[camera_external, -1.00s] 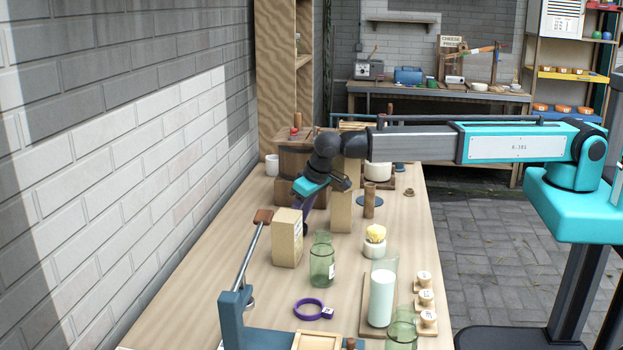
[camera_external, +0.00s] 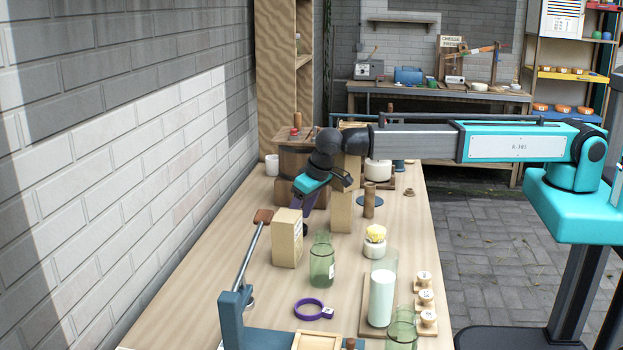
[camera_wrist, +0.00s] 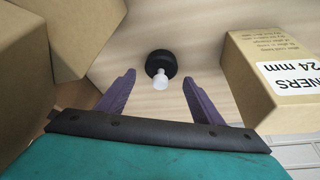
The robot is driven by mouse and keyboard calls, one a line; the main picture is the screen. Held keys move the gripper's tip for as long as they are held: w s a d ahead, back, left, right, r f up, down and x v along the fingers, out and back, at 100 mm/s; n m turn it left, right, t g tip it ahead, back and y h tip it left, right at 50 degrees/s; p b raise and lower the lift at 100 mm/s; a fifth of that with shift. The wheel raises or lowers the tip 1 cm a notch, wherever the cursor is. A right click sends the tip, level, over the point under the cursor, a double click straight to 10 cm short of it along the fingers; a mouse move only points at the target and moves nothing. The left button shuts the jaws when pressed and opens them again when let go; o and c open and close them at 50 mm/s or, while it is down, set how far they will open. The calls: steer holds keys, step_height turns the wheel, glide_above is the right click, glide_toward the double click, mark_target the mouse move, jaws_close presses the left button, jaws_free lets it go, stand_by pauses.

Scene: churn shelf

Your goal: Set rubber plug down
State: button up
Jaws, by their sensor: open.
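The rubber plug (camera_wrist: 161,70) is a small round black piece with a white knob. In the wrist view it sits on the pale wooden bench top, just past and between my fingertips. My gripper (camera_wrist: 158,78) has its two purple fingers spread apart, with nothing clamped between them. In the external view my gripper (camera_external: 306,212) points down over the bench, just behind a tan box (camera_external: 287,238). The plug does not show there, and the box hides the area below the fingertips.
A labelled carton (camera_wrist: 277,75) stands close to the right finger, with brown boxes (camera_wrist: 70,35) at the left. A taller tan block (camera_external: 340,212) stands right of my gripper. A green glass jar (camera_external: 321,262) and purple ring (camera_external: 313,309) are nearer the camera.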

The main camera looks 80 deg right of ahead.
steer(key=shift+s+r, duration=0.2)
steer(key=shift+r, duration=0.2)
step_height(320, 180, up, 8)
steer(key=b, duration=0.2)
steer(key=shift+s+a+b, duration=0.15)
steer(key=shift+b, duration=0.2)
steer(key=shift+a, duration=0.1)
stand_by(0.3)
